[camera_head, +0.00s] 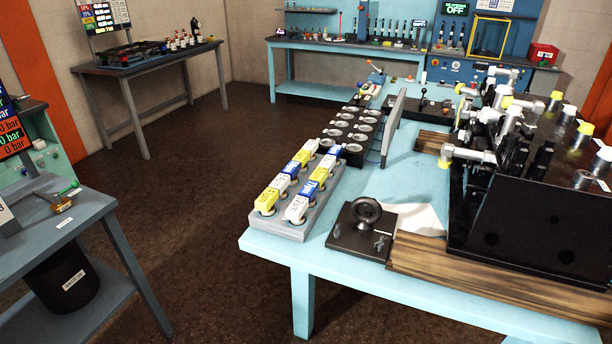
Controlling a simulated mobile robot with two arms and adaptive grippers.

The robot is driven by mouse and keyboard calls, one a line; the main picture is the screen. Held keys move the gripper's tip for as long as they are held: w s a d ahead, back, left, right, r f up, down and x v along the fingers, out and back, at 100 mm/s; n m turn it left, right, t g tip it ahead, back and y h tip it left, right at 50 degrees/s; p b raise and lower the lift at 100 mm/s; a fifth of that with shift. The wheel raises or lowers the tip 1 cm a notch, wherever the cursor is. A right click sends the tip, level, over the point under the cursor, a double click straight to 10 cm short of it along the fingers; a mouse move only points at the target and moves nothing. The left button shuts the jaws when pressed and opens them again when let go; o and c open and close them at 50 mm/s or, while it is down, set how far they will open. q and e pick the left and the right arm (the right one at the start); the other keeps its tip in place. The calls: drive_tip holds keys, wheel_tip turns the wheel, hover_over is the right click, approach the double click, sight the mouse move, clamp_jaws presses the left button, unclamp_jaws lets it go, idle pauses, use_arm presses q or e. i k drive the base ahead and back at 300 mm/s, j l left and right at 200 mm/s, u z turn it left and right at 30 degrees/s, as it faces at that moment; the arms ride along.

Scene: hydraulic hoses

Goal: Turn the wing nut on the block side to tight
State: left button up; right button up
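A black plate (346,239) lies flat near the front edge of the light blue bench. A dark upright ring (367,212) stands on it. A small grey metal piece (380,242) sits on the plate right of the ring and may be a wing nut; a similar one seems to sit at the plate's left side. They are too small to tell tight from loose. A large black block (540,225) with silver and yellow-capped fittings stands on wooden planks at the right. I cannot make out a wing nut on its side. Neither of my grippers is in view.
A grey rack (284,227) of yellow, blue and white capped items stands left of the plate. A grey upright panel (393,128) stands behind. A white sheet (421,219) lies between plate and block. Dark floor (200,220) is free left of the bench (310,262).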

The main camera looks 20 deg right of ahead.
sight(377, 245)
drive_tip(key=z, duration=1.15)
